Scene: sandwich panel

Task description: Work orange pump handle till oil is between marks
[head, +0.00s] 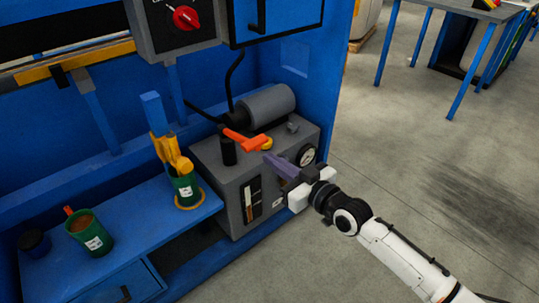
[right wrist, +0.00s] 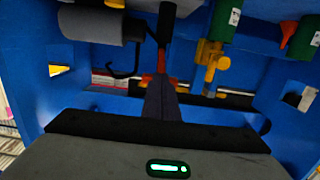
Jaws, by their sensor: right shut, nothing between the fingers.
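The orange pump handle (head: 246,140) sticks out sideways from a black post on top of the grey pump unit (head: 228,182). In the right wrist view, a bit of orange (right wrist: 147,79) shows just past the fingertips. My right gripper (head: 270,158) comes in from the right with its purple fingers closed together and empty. Its tips are close to the handle's right end; I cannot tell whether they touch it. The oil sight window (head: 252,198) is on the unit's front face, with dark and light strips; the level is too small to read. My left gripper is out of view.
A round gauge (head: 306,155) and a grey motor cylinder (head: 267,104) are on the unit. On the blue shelf at left stand a green can (head: 186,190) with a yellow fitting, another green can (head: 90,234) and a dark pot (head: 34,243).

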